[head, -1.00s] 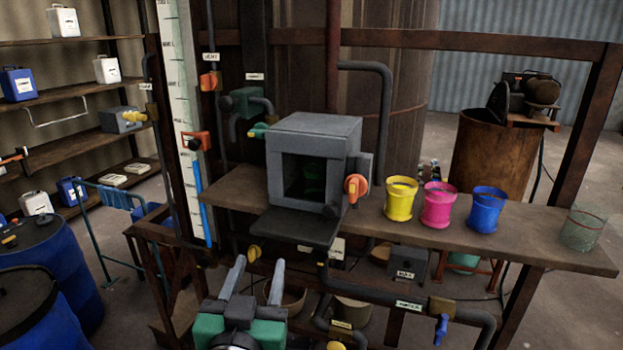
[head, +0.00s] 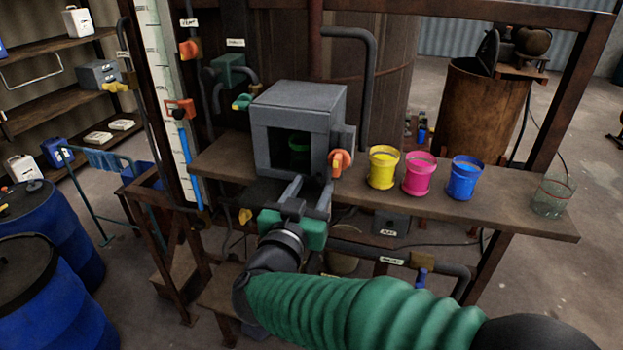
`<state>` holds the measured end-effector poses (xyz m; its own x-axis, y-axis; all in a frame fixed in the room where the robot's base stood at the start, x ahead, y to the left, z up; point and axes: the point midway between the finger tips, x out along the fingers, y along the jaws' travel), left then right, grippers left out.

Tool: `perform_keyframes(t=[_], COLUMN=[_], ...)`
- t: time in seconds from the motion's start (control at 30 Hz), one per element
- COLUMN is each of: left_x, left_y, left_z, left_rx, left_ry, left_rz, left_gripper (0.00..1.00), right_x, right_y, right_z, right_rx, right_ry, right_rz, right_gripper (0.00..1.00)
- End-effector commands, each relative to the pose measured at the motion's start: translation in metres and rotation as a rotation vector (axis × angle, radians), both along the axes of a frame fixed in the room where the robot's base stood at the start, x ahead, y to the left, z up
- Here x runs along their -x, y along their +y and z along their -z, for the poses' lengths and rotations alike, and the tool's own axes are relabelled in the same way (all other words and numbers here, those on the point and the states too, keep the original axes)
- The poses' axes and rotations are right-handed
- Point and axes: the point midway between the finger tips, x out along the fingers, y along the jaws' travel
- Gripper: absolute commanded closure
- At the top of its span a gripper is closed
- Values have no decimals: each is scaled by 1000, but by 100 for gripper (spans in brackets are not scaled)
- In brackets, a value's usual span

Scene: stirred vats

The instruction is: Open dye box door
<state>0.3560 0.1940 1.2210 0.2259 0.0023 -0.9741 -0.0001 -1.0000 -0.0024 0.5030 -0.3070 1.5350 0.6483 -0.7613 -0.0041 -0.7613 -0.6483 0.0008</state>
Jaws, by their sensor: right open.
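The dye box (head: 298,95) is a grey box on the brown bench, with its front opening uncovered and a dim green thing inside. Its door (head: 262,191) is a dark flap folded down below the opening, partly hidden behind my gripper. An orange-red knob (head: 340,162) sits on the box's right side. My right gripper (head: 310,184) is open, its two grey fingers pointing up toward the lower front of the box. The fingers overlap the flap in the picture; I cannot tell whether they touch it. My left gripper is not in view.
A yellow cup (head: 383,169), a pink cup (head: 419,175), a blue cup (head: 463,180) and a clear glass (head: 552,196) stand on the bench (head: 507,212) to the right. Pipes and valves run below it. Blue drums (head: 45,235) stand at the left.

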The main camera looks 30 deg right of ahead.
Motion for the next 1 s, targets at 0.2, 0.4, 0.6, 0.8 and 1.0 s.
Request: perform_keyframes(t=[0.2, 0.4, 0.6, 0.8, 1.0], left_x=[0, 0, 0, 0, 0], left_y=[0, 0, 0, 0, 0], left_z=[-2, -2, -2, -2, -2], left_rx=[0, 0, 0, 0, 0], left_ry=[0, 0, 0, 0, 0], left_rz=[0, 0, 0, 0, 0], left_gripper=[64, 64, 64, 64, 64], right_x=[-6, -7, -7, -7, -7], right_y=[-5, -5, -5, -4, -5], right_z=[1, 1, 1, 1, 0], right_rx=[1, 1, 1, 1, 1], right_ry=[-1, 1, 1, 0, -1], right_rz=[-1, -1, -3, -3, -1], right_gripper=[54, 63, 89, 100, 100])
